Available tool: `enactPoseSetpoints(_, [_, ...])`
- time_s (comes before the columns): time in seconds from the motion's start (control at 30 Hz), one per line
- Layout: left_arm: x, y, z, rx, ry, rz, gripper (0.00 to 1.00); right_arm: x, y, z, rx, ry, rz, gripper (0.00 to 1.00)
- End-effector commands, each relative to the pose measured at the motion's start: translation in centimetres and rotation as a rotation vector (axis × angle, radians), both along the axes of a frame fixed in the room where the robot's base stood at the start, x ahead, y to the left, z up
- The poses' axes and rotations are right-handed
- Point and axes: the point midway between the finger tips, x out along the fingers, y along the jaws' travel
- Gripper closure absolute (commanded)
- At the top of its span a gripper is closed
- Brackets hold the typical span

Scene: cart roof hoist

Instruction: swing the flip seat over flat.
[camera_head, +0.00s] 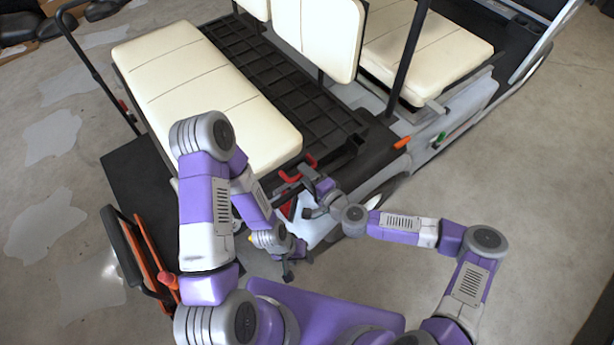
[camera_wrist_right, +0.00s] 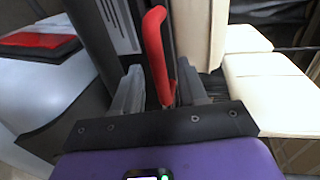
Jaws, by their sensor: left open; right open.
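The flip seat (camera_head: 205,92) is a long cream cushion at the rear of the cart, lying facing up beside a black slatted deck (camera_head: 290,85). A red handle (camera_head: 308,162) shows near the cushion's near end. My right gripper (camera_head: 296,178) is at this handle. In the right wrist view the red handle (camera_wrist_right: 155,50) stands between the two grey fingers of my right gripper (camera_wrist_right: 160,82), which are apart; I cannot tell whether either touches it. My left gripper (camera_head: 292,264) is open and empty, lower in the head view, away from the seat.
A cream backrest (camera_head: 318,38) and front seat (camera_head: 425,45) are beyond the deck. A black post (camera_head: 408,50) rises near the front seat. A black and orange frame (camera_head: 140,255) stands at lower left. Bare floor (camera_head: 520,190) is free at right.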

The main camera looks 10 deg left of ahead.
Motion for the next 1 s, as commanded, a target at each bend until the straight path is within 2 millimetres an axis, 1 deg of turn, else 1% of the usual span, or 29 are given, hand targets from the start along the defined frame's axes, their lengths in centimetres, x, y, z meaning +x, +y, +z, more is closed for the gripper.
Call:
enactPoseSetpoints(0.27, [0.0, 0.0, -0.01, 0.0, 0.0, 0.0, 0.52, 0.13, 0.13, -0.02, 0.0, 0.0, 0.0, 0.58])
enactPoseSetpoints(0.53, [0.0, -0.01, -0.02, 0.0, 0.0, 0.0, 0.52, 0.1, 0.12, -0.03, -0.001, 0.0, 0.0, 0.99])
enactPoseSetpoints(0.87, [-0.01, -0.01, 0.01, 0.0, 0.0, 0.0, 0.52, 0.09, 0.12, 0.0, -0.001, 0.0, 0.0, 1.0])
enactPoseSetpoints(1.0, [-0.01, -0.01, 0.47, 0.0, 0.0, 0.0, 0.52, 0.13, 0.13, 0.57, -0.01, -0.011, 0.001, 1.0])
